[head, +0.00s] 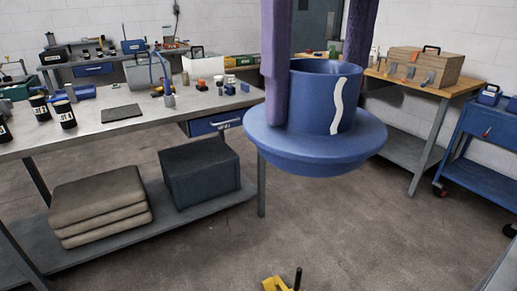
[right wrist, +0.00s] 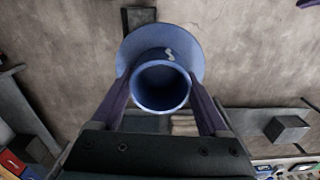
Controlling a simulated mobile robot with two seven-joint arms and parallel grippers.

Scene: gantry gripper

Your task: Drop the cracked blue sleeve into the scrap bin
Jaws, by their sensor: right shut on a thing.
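The blue sleeve (head: 310,98) is a short tube with a wide flange at its lower end. A jagged white mark runs down its side. My right gripper (head: 318,85) is shut on it, with one purple finger on each side of the tube, and holds it upright in the air in front of the workbench. In the right wrist view the sleeve (right wrist: 165,58) shows its open end and flange between the fingers (right wrist: 163,105). I cannot tell which container is the scrap bin. My left gripper is out of view.
A long workbench (head: 118,112) at left bears dark jars, tools and a grey container (head: 146,76). Its lower shelf holds stacked sacks (head: 100,205) and a dark box (head: 200,176). A wooden-topped bench (head: 430,90) and blue cart (head: 480,150) stand right. A yellow object (head: 277,284) shows at the bottom edge.

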